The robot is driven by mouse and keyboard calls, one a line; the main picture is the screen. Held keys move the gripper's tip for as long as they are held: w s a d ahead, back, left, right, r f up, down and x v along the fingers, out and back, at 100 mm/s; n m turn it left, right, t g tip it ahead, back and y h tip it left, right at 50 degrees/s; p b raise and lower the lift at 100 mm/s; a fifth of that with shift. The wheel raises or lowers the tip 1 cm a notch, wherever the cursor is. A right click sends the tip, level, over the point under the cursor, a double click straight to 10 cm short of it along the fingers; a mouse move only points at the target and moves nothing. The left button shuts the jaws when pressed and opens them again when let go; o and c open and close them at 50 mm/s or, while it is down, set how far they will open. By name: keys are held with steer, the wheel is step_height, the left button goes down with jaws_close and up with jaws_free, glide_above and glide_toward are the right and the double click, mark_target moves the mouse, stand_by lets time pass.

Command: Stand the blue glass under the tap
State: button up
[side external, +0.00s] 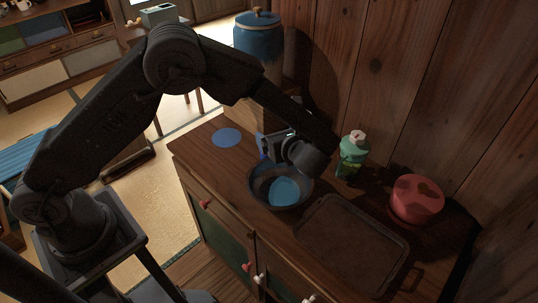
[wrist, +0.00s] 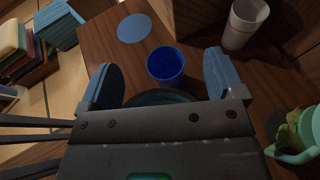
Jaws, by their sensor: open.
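The blue glass (wrist: 166,65) stands upright on the wooden cabinet top in the wrist view. My gripper (wrist: 160,64) is open, with one finger on each side of the glass and a visible gap to both. In the side view my gripper (side external: 274,147) is low over the cabinet, at the back of the dark bowl; the glass cannot be told clearly there. A blue lidded jar (side external: 257,38) stands on a wooden box behind my arm. I cannot make out a tap on it. A flat blue disc (side external: 227,137) lies on the cabinet top, also in the wrist view (wrist: 134,28).
The dark bowl (side external: 256,187) with something blue in it is just in front of my gripper. A white cup (wrist: 236,38) stands beside the glass's right.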

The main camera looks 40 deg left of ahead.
step_height(320, 180, down, 4)
steer(key=shift+f, duration=0.25)
steer(key=x, duration=0.5)
steer(key=shift+f, duration=0.35)
steer(key=shift+r, duration=0.15)
steer(key=c, duration=1.4)
